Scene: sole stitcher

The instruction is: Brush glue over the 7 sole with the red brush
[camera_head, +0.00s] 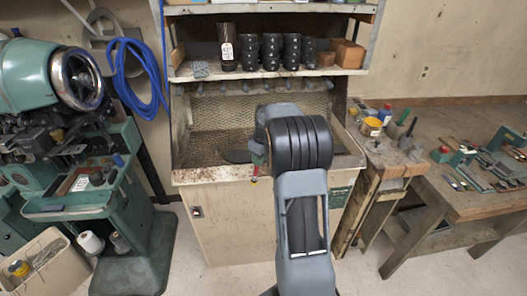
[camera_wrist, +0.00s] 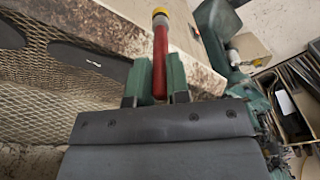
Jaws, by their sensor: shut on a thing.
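My gripper (camera_wrist: 158,84) is shut on the red brush (camera_wrist: 160,62), seen in the wrist view. The brush's red handle lies between the green fingers, and its yellow and pale end points away from the gripper. In the head view a small red and yellow bit of the brush (camera_head: 254,179) shows below my gripper (camera_head: 257,160), at the bench's front edge. A dark flat sole (camera_wrist: 88,62) lies on the mesh left of the gripper, apart from the brush. Part of another sole (camera_wrist: 10,36) shows at the far left. In the head view a dark sole (camera_head: 237,157) lies left of my arm. I cannot read a 7 on any sole.
The bench's mesh surface (camera_head: 205,148) has a stained front rim and a shelf of dark cups (camera_head: 270,52) above. A green stitching machine (camera_head: 35,75) stands left. A wooden table (camera_head: 465,200) with jars and tools stands right. My arm hides the bench's middle.

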